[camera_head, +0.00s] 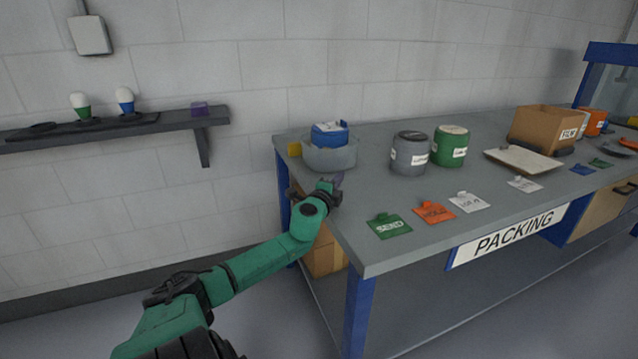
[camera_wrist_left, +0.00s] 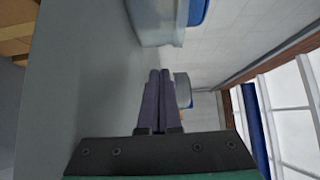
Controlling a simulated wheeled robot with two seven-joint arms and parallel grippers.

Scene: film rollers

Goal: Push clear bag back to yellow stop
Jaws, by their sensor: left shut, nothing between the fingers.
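The clear bag (camera_head: 343,157) stands on the back left corner of the grey packing table, with a blue roll (camera_head: 330,135) in it. The yellow stop (camera_head: 294,149) is just left of the bag at the table's edge. My left gripper (camera_head: 337,181) is shut and empty, in front of the bag and low over the table's left edge. In the left wrist view its fingers (camera_wrist_left: 160,75) lie together, and a translucent container with blue on it (camera_wrist_left: 155,20) is beyond them. Whether the fingertips touch the bag cannot be told. My right gripper is not in view.
A grey tub (camera_head: 410,153) and a green tub (camera_head: 450,146) stand right of the bag. Green, orange and white label cards (camera_head: 438,212) lie along the front. A cardboard box (camera_head: 545,130) stands farther right. A wall shelf (camera_head: 150,125) is at the left.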

